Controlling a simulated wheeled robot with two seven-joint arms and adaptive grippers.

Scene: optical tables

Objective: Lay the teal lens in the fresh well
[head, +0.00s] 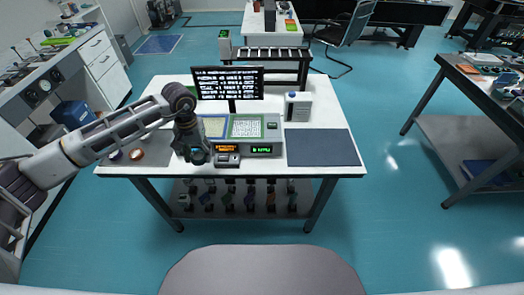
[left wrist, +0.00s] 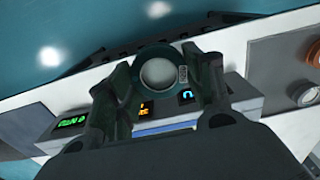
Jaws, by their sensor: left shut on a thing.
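My left gripper (head: 197,155) is over the front of the white table, at the left front of a grey two-panel unit (head: 273,136). In the left wrist view its fingers are shut on the teal lens (left wrist: 159,74), a dark teal ring around a pale disc, with a small label on its side. The unit has a yellow-and-blue-edged panel (head: 214,127) on the left, partly hidden by the gripper, and a pale green-edged panel (head: 246,128) on the right. An orange display (head: 227,148) and a green display (head: 261,149) are on its front. My right gripper is not in view.
A small box (head: 227,160) stands before the unit. A dark mat (head: 322,147) at right is bare. Round pieces, one red-and-white (head: 136,154), lie at left.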

